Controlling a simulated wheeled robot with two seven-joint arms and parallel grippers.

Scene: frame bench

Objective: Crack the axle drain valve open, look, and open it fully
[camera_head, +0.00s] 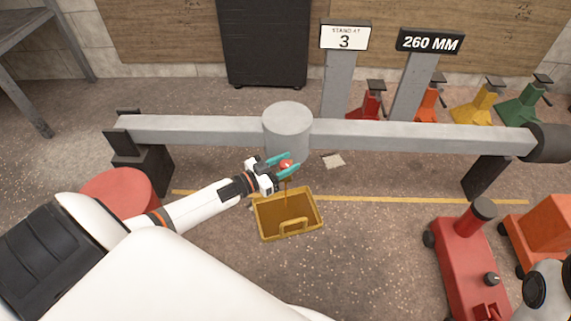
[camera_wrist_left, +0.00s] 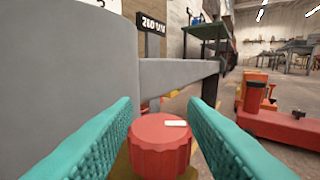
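The drain valve's red round knob (camera_head: 286,164) sits at the underside of the grey axle's round housing (camera_head: 288,125). In the left wrist view the knob (camera_wrist_left: 159,150) is close and has a white mark on its top pointing right. My left gripper (camera_head: 283,165) has its teal fingers on both sides of the knob, and they appear to touch it. A thin brown streak (camera_head: 286,193) runs down from below the knob to the yellow drain pan (camera_head: 262,222) on the floor. The valve's body is mostly hidden. My right gripper is not in view.
The axle beam (camera_head: 420,136) rests on dark stands (camera_head: 486,177). A red trolley jack (camera_head: 468,265) is at the lower right. A red drum (camera_head: 122,188) stands at left beside my arm. Signs reading 3 (camera_head: 345,38) and 260 MM (camera_head: 430,41) stand behind. Floor around the pan is clear.

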